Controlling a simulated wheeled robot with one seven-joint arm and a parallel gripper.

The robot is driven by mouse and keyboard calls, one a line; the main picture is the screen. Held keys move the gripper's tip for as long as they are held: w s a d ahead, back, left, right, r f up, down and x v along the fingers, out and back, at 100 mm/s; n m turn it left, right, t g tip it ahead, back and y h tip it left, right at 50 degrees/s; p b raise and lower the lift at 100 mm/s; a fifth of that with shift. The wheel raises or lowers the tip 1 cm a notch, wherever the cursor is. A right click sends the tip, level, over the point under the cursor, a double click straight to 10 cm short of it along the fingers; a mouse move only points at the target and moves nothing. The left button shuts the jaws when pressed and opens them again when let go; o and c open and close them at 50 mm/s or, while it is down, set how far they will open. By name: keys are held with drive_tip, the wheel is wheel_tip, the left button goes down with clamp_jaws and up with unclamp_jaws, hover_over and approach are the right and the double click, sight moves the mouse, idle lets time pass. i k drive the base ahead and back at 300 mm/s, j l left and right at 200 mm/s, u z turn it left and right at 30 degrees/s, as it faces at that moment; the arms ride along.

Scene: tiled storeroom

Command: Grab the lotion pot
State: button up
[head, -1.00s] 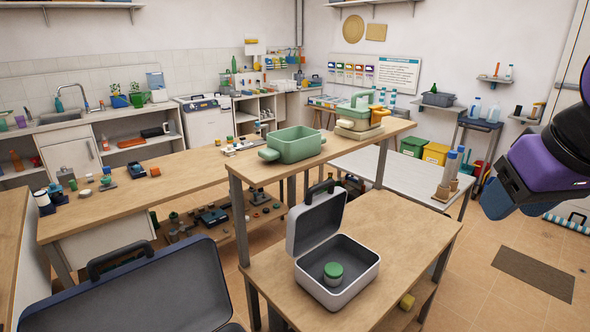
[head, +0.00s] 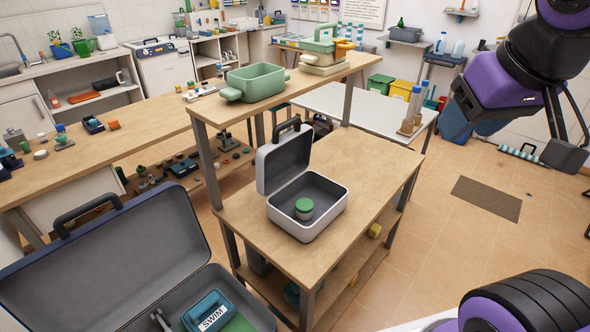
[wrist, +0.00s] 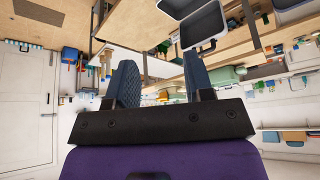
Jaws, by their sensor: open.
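A small pot with a green lid and pale body (head: 304,208), which looks like the lotion pot, stands upright inside an open light-grey case (head: 335,213) on the wooden workbench. The case's lid is raised at its back left. My gripper (head: 455,122) hangs in the air to the right of the bench, well apart from the pot. In the wrist view its two fingers (wrist: 160,82) are spread with nothing between them. The case also shows upside down at the top of that view (wrist: 203,32); I cannot make out the pot there.
A raised shelf (head: 207,108) behind the case carries a green pot-like bin (head: 255,83) and a stacked appliance (head: 323,52). A dark open case (head: 115,255) with a SWIM-labelled box (head: 208,312) is at the front left.

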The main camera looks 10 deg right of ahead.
sight(304, 208)
drive_tip(key=i+l+u, duration=0.25)
drive_tip(key=u, duration=0.15)
drive_tip(key=i+l+u, duration=0.15)
drive_tip(key=l+u, duration=0.3)
